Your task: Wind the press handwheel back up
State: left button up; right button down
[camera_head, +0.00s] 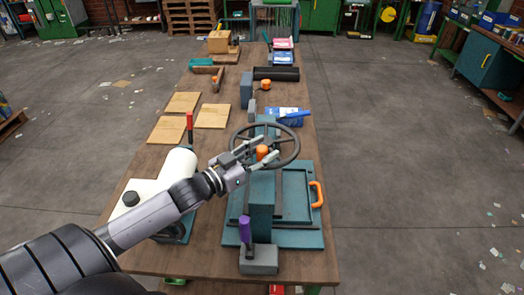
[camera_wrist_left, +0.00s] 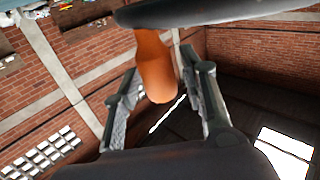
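The press (camera_head: 262,205) is teal and stands on the near part of the wooden table, with a dark spoked handwheel (camera_head: 296,150) on top. An orange knob (camera_head: 262,152) shows at the wheel, and in the left wrist view the orange knob (camera_wrist_left: 154,65) hangs from a dark rim (camera_wrist_left: 200,12). My left gripper (camera_head: 267,151) reaches in from the left at the wheel. Its fingers (camera_wrist_left: 165,75) are apart on either side of the knob, with gaps showing, so it looks open. My right gripper is not in view.
A white cylindrical machine (camera_head: 160,192) stands left of the press under my left arm. An orange handle (camera_head: 317,194) and a purple-handled lever (camera_head: 246,231) are near the press. Blue items (camera_head: 287,116) and flat tan boards (camera_head: 213,116) lie behind. The floor on the right is open.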

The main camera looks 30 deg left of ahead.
pick_arm(q)
grip_shut()
dwell(0.6)
